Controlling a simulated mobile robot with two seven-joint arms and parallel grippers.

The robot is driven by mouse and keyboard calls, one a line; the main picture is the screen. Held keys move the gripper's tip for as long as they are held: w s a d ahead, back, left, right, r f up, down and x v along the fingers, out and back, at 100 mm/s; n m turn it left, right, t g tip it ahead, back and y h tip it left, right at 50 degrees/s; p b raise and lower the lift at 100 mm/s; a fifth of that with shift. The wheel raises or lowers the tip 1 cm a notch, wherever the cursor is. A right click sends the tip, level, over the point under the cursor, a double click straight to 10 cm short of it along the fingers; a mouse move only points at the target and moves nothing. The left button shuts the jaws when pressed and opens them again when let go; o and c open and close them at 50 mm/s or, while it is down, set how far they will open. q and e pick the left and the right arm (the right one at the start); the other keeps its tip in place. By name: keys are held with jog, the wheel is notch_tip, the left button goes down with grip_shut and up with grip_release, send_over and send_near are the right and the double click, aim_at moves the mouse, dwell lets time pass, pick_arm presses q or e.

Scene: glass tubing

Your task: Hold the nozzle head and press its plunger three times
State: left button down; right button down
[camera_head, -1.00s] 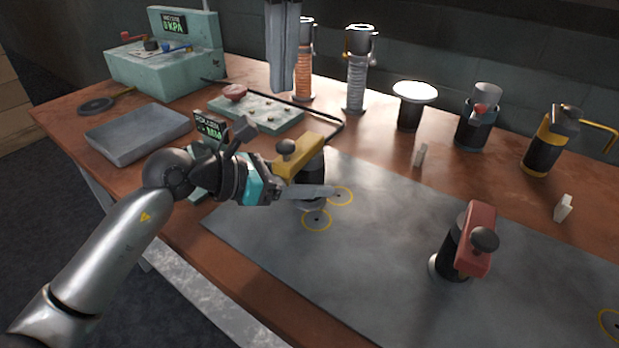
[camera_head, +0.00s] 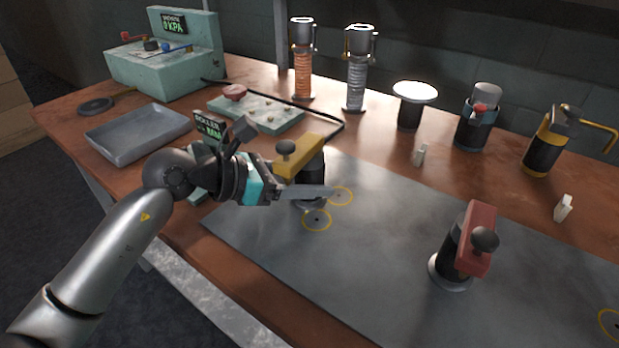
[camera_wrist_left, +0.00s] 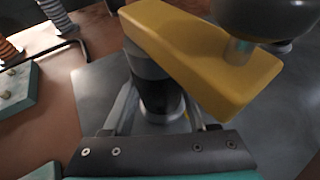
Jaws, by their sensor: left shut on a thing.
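The nozzle head has a yellow bar top (camera_head: 300,160) and a dark cylindrical body (camera_head: 314,178). It stands upright on the grey mat (camera_head: 400,230). Its plunger is a dark round knob (camera_head: 285,147) on top, standing above the yellow bar. In the left wrist view the knob (camera_wrist_left: 268,14) sits on a short grey stem (camera_wrist_left: 238,50). My left gripper (camera_head: 310,190) is shut on the dark body below the yellow bar, one finger in front of it. The far finger is hidden in the head view. My right gripper is out of view.
A similar red-topped device (camera_head: 475,240) stands to the right on the mat. Several canisters and coiled columns line the back. The mat's middle is clear.

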pick_arm(q)
jog(key=shift+c, duration=0.6)
grip_release()
jog(key=shift+a, duration=0.15)
